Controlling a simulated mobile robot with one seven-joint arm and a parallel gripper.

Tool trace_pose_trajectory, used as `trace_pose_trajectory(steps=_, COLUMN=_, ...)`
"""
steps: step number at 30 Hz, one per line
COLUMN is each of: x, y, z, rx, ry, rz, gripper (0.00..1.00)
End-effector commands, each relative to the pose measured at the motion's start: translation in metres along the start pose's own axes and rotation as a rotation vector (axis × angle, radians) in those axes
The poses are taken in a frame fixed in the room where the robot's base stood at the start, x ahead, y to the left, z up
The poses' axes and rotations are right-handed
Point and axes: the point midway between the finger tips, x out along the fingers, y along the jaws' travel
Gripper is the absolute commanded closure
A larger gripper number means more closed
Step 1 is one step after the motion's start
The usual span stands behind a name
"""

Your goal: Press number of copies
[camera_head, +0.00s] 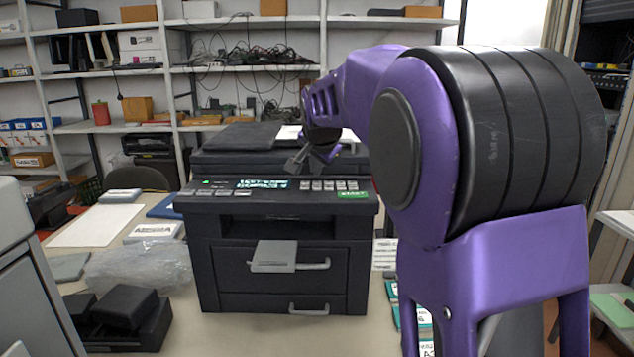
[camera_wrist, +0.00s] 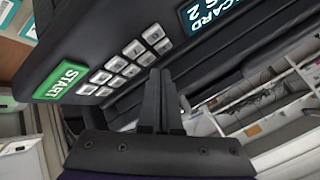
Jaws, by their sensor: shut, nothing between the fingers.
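The black copier (camera_head: 285,225) stands on the table in the head view. Its sloped panel has a lit display (camera_head: 262,184), a keypad of grey buttons (camera_head: 328,185) and a green START button (camera_head: 352,195). In the wrist view the keypad (camera_wrist: 124,66), the START button (camera_wrist: 62,80) and part of the display (camera_wrist: 208,14) show close up. My gripper (camera_head: 300,162) is above the panel near the keypad. In the wrist view my gripper (camera_wrist: 158,75) is shut and empty, its tips by the near end of the keypad. I cannot tell whether they touch a button.
A clear plastic bag (camera_head: 138,268), a black box (camera_head: 125,308) and paper sheets (camera_head: 97,225) lie left of the copier. Teal-edged packs (camera_head: 415,318) lie at its right. Shelves (camera_head: 250,70) with cables and boxes stand behind. My arm covers much of the right side.

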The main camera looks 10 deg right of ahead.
Motion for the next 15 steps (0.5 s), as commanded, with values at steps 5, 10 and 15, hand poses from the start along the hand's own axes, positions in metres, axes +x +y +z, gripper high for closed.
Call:
trace_pose_trajectory(steps=5, x=-0.009, y=-0.006, z=-0.007, rx=0.0, ry=0.001, rz=-0.001, gripper=1.0)
trace_pose_trajectory(steps=10, x=-0.021, y=-0.016, z=-0.016, rx=0.0, ry=0.001, rz=-0.001, gripper=1.0)
trace_pose_trajectory(steps=15, x=-0.033, y=-0.024, z=-0.024, rx=0.0, ry=0.001, rz=-0.001, gripper=1.0)
